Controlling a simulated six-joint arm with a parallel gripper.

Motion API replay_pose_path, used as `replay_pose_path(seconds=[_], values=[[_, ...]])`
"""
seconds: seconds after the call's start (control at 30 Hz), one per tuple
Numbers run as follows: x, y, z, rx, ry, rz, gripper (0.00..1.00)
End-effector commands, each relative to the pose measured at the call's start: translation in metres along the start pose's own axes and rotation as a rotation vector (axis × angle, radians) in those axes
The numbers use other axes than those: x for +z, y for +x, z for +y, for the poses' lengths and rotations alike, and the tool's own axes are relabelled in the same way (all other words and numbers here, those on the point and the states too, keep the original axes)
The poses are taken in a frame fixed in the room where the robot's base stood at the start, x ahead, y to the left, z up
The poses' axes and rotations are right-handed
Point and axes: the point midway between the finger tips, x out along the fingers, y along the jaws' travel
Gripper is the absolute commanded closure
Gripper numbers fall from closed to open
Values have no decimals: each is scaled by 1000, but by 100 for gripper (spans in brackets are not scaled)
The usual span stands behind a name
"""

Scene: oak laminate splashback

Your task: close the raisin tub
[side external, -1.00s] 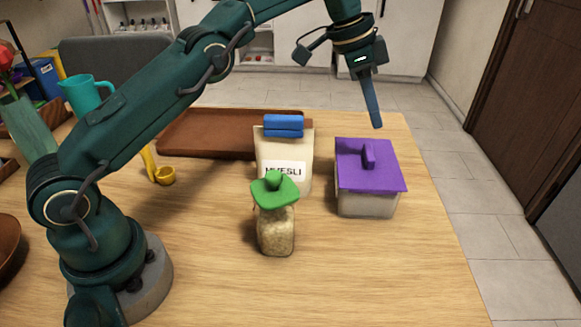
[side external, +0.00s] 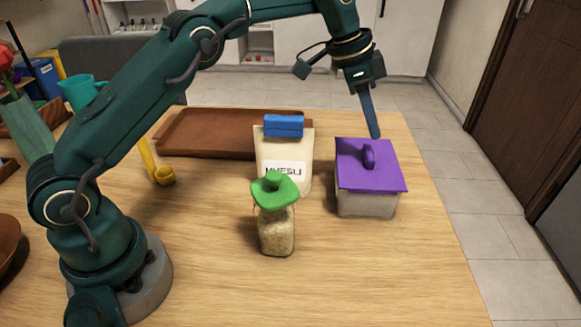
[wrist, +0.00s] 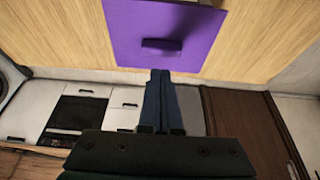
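A pale square tub (side external: 367,206) with a purple lid (side external: 352,176) stands at the right of the table. No label on it is legible, but it looks like the raisin tub. The lid lies over the tub's top and overhangs at the right; I cannot tell whether it is fully seated. Its upright handle (side external: 369,155) shows near the middle. The lid also shows in the wrist view (wrist: 130,25). My gripper (side external: 375,136) is just behind the lid's far edge, pointing down. In the wrist view its fingers (wrist: 160,73) are together with nothing between them.
A muesli bag (side external: 285,150) with a blue clip (side external: 284,126) stands left of the tub. In front of it is a jar (side external: 276,235) with a tilted green lid (side external: 275,190). The front right table is clear.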

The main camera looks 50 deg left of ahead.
Motion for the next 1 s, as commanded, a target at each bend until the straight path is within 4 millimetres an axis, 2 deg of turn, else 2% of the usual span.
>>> replay_pose_path(seconds=[1.0], values=[[12,27,0,0,0,-1,100]])
